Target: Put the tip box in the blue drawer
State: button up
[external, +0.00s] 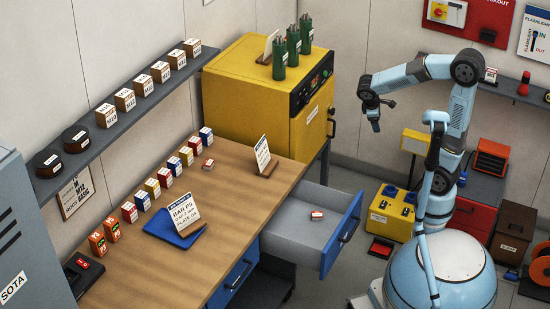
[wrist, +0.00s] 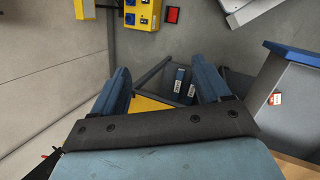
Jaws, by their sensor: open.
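The blue drawer (external: 344,240) stands pulled out from the right side of the workbench, with a grey inside. A small red-and-white box (external: 317,215) lies inside it on the drawer floor; its label is too small to read, so I cannot tell if it is the tip box. In the wrist view the open drawer (wrist: 294,54) and the small box (wrist: 275,99) show at the right. My gripper (external: 372,116) is raised in the air to the right of the drawer, apart from it. In the wrist view my gripper (wrist: 163,82) has its fingers apart and empty.
Several small boxes (external: 165,177) stand in a row on the workbench (external: 150,260); another box (external: 208,165) lies apart. A sign (external: 262,153) stands near the drawer. A blue tray (external: 175,232) lies on the bench. The yellow oven (external: 245,105) stands behind. A lower blue drawer (external: 240,272) is closed.

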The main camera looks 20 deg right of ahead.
jog(key=s+d+r+m+t+y, duration=0.1)
jog(key=s+d+r+m+y, duration=0.1)
jog(key=s+d+r+m, duration=0.2)
jog(key=s+d+r+m+t+y, duration=0.2)
jog(key=s+d+r+m, duration=0.2)
jog(key=d+m, duration=0.4)
jog(key=d, duration=0.4)
jog(key=shift+d+r+t, duration=0.15)
jog(key=shift+r+t, duration=0.15)
jog(key=shift+r, duration=0.1)
